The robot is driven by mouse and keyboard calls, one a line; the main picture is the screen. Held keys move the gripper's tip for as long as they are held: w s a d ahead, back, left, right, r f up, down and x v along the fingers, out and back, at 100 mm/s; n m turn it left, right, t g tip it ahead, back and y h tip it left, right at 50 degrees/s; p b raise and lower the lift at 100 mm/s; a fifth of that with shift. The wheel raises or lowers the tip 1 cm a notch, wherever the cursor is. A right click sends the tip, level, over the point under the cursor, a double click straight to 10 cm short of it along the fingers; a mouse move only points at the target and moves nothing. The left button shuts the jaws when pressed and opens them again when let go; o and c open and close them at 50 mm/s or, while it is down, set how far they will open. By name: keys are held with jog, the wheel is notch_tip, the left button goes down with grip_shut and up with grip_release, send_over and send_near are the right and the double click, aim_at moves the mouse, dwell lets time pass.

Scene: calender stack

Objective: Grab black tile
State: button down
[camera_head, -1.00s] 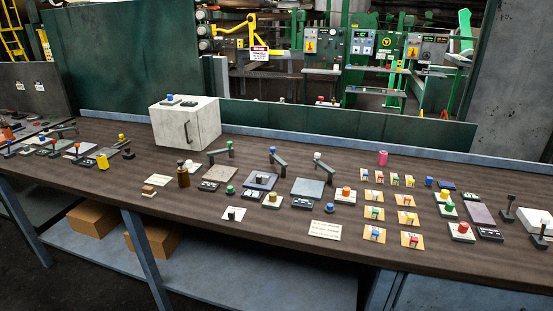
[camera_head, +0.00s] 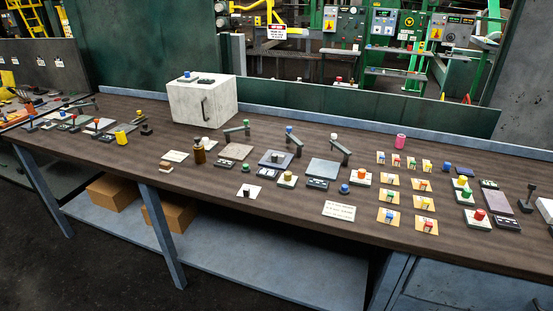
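My gripper is not in view. Several dark flat pieces lie on the brown bench, and I cannot tell which one is the black tile. A dark navy tile (camera_head: 461,183) lies at the right, beside a blue knob. A larger dark plate (camera_head: 267,158) with a grey knob on it lies near the middle. Small black panels with light marks lie in front of the plates, one at the middle (camera_head: 317,184) and one at the right (camera_head: 507,223). Nothing is seen touching them.
A white box (camera_head: 203,101) stands at the back left of the bench (camera_head: 300,215). Levers (camera_head: 341,151) stand up behind the plates. Cardboard boxes (camera_head: 170,214) sit below.

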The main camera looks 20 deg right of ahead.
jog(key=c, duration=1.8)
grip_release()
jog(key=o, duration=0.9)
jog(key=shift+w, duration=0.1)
